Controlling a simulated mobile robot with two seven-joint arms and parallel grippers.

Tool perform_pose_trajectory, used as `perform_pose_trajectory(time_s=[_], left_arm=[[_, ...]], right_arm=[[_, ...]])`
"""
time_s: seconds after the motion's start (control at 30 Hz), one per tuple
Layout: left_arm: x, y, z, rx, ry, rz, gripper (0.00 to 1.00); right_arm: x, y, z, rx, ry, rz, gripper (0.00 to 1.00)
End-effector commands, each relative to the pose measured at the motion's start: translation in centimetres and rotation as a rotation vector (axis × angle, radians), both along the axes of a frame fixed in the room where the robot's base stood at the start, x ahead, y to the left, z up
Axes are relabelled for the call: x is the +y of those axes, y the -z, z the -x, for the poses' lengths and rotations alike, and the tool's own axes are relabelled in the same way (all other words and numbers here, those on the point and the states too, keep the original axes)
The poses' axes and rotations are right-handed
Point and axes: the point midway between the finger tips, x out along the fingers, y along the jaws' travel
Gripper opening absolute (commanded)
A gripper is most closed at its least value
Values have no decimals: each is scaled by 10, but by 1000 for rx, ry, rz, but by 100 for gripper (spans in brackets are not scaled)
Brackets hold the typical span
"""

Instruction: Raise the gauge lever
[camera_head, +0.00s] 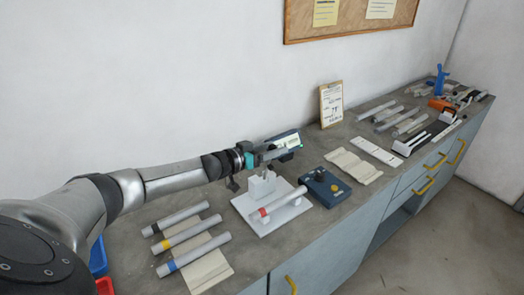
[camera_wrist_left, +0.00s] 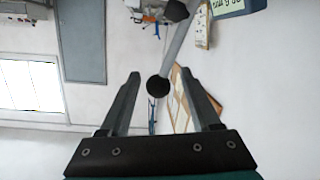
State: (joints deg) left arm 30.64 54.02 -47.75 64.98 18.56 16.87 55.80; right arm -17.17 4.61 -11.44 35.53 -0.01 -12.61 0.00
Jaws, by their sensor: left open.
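The gauge (camera_head: 287,140), a dark unit with a lit pale-green display, is at the far end of my left arm. Part of its display also shows at the top of the left wrist view (camera_wrist_left: 232,5). A grey lever rod (camera_wrist_left: 175,48) with black ball ends runs down from there. Its lower ball (camera_wrist_left: 158,86) appears between the open fingers of my left gripper (camera_wrist_left: 160,76), with a gap on each side. I cannot tell its depth between them. In the head view the left gripper (camera_head: 270,155) is beside the gauge and partly covers it. My right gripper is not in view.
Below the gripper, a white fixture (camera_head: 280,222) holds a red-banded tube (camera_head: 278,206). A dark blue box (camera_head: 325,188) with a yellow button stands right of it. Banded tubes (camera_head: 190,233) lie in front; a clipboard (camera_head: 331,104) stands behind. Bench (camera_head: 240,255) space is limited.

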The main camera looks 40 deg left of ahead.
Motion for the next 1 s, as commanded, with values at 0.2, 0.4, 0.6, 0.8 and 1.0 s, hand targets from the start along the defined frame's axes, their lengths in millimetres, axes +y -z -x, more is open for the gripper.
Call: perform_pose_trajectory(time_s=[0.2,0.4,0.6,0.8,1.0], left_arm=[[5,-1,15,3,-1,0,64],[11,-5,37,3,-1,0,64],[16,-9,57,4,-1,-1,64],[21,-13,75,4,0,-2,64],[26,-16,92,3,-1,0,64]], right_arm=[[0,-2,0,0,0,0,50],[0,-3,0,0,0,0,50],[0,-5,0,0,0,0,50],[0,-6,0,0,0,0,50],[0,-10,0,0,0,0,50]])
